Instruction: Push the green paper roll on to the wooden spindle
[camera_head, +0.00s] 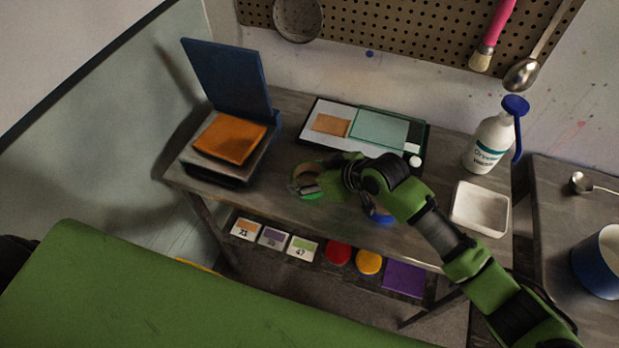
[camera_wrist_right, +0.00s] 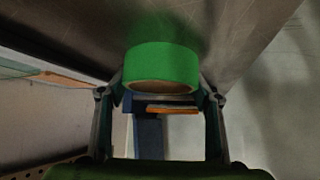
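The green paper roll (camera_wrist_right: 160,62) is a short green ring with a tan core. In the head view it (camera_head: 312,196) is at the front of the worktable, partly covered by a grey finger. My right gripper (camera_head: 322,182) is at the roll, its arm coming in from the right. In the right wrist view my right gripper's fingers (camera_wrist_right: 162,88) are set wide apart, one at each side of the roll. I cannot tell whether they press on it or whether the roll is lifted. I cannot make out a wooden spindle. My left gripper is not in view.
A dark blue scanner-like case with an orange sheet (camera_head: 231,138) stands left on the worktable (camera_head: 290,105). Behind the gripper is a framed board (camera_head: 380,130). A blue round thing (camera_head: 379,217) is partly hidden by my arm. A spray bottle (camera_head: 490,142) and white dish (camera_head: 480,208) stand right.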

